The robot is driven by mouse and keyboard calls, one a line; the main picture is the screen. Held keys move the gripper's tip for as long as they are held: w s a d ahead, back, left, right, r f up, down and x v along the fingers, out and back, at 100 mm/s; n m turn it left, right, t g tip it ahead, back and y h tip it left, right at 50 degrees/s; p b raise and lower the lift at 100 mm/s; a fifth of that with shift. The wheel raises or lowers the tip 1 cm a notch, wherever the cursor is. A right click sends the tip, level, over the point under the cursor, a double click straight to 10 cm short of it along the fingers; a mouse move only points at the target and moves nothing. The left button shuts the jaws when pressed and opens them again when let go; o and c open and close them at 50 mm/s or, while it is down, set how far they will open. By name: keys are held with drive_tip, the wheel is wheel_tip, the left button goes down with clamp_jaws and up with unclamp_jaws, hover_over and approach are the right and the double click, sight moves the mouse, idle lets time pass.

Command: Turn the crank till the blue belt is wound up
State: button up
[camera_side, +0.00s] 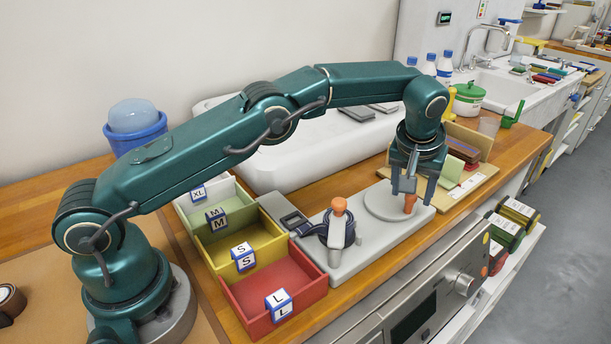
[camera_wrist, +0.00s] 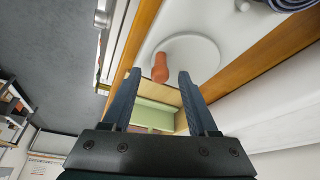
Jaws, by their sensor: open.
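A grey board (camera_side: 342,265) lies on the wooden counter and carries a round pale disc (camera_side: 382,207), which looks like the crank. An orange knob (camera_side: 410,204) stands near the disc's edge. The dark blue belt (camera_side: 316,230) is at the board's left end, partly coiled around a post with an orange-topped grey piece (camera_side: 338,207); a flat buckle end (camera_side: 293,221) lies to its left. My gripper (camera_side: 412,195) is open above the knob. In the wrist view the knob (camera_wrist: 160,68) shows between the two fingertips; contact cannot be told.
Red (camera_side: 259,309), yellow (camera_side: 220,252) and green (camera_side: 190,216) bins with size labels stand left of the board. A wooden stand (camera_side: 468,187) with coloured pieces is close on the right. The counter's front edge runs just before the board, above an oven (camera_side: 432,300).

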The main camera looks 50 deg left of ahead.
drive_tip(key=v, duration=0.5)
drive_tip(key=shift+a, duration=0.1)
drive_tip(key=s+a+r+n+t, duration=0.1)
drive_tip(key=s+a+r+t, duration=0.2)
drive_tip(key=r, duration=0.8)
drive_tip(key=s+a+r, duration=0.3)
drive_tip(key=s+r, duration=0.2)
drive_tip(key=s, duration=0.3)
drive_tip(key=s+f+m+h, duration=0.1)
drive_tip(key=s+f+m, duration=0.1)
drive_tip(key=s+f, duration=0.4)
drive_tip(key=s+f+m+g, duration=0.1)
drive_tip(key=s+f+m, duration=0.2)
drive_tip(key=s, duration=0.8)
wheel_tip(320, 180, down, 3)
drive_tip(key=shift+s+a+r+g+h, duration=0.15)
drive_tip(key=shift+s+a+g+h, duration=0.15)
drive_tip(key=shift+a+h, duration=0.1)
